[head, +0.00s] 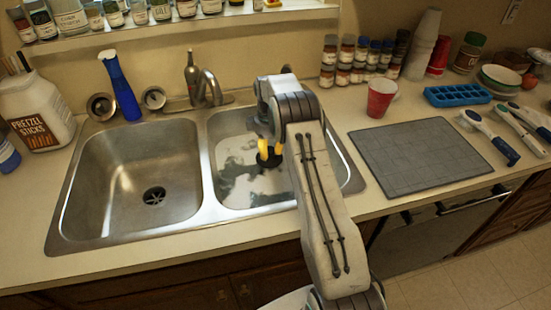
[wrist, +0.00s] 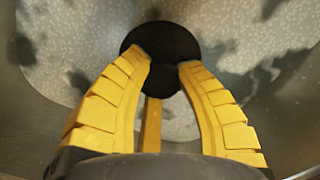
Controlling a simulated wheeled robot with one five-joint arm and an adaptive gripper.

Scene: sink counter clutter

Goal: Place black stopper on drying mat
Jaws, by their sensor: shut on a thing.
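My gripper (head: 268,152) reaches down into the right sink basin. Its yellow fingers are shut on the black stopper (wrist: 160,40), a round dark disc at the fingertips in the wrist view. The stopper also shows just below the fingers in the head view (head: 270,162). I cannot tell whether it still touches the basin floor. The drying mat (head: 440,165) is a flat grey rectangle on the counter to the right of the sink. Its top is bare.
The left basin (head: 130,180) is empty. A red cup (head: 381,97) stands behind the mat, with a blue ice tray (head: 457,95) at back right. Brushes (head: 490,135) lie right of the mat. The faucet (head: 208,88) stands behind the basins.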

